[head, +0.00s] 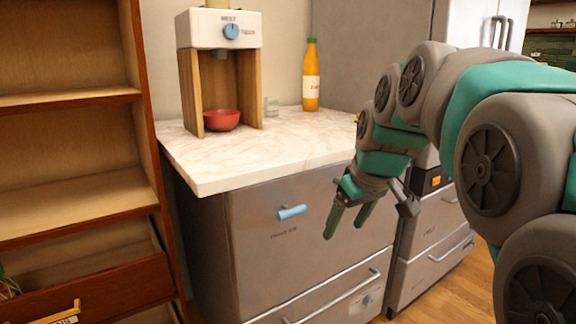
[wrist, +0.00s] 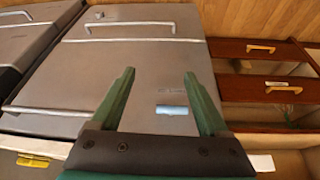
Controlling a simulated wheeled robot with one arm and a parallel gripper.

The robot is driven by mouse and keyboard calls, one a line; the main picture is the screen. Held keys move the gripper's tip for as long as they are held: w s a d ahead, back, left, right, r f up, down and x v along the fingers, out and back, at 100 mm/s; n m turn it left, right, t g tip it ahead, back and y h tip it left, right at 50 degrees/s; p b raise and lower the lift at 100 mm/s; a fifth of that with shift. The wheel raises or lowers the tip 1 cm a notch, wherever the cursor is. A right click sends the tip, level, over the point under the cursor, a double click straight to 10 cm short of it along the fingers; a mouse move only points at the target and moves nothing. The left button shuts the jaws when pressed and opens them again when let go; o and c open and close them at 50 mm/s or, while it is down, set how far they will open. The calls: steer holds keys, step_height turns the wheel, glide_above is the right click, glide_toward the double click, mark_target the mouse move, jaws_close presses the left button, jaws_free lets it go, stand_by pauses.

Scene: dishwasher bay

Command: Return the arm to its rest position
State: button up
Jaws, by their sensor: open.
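My gripper (head: 346,222) hangs in front of the grey dishwasher front (head: 322,220), fingers pointing down and to the left. The wrist view shows its two green fingers (wrist: 160,98) apart with nothing between them. A light blue handle (head: 291,212) on the grey front lies left of the fingers in the head view. It also shows near the right finger in the wrist view (wrist: 172,110). My arm is bent and reaches in from the right of the head view.
A wooden shelf unit (head: 75,99) stands at the left. Open floor (head: 455,297) shows at the lower right.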

steer(key=s+d+f+m+g, duration=0.1)
steer(key=s+f+g, duration=0.1)
steer(key=s+f, duration=0.5)
steer(key=s+d+f+m+g+h, duration=0.1)
steer(key=s+f+m+g, duration=0.1)
steer(key=s+f, duration=0.5)
steer(key=s+d+f+m+g, duration=0.2)
steer(key=s+f, duration=0.4)
steer(key=s, duration=1)
steer(key=shift+s+f+h, duration=0.35)
steer(key=shift+f+h, duration=0.05)
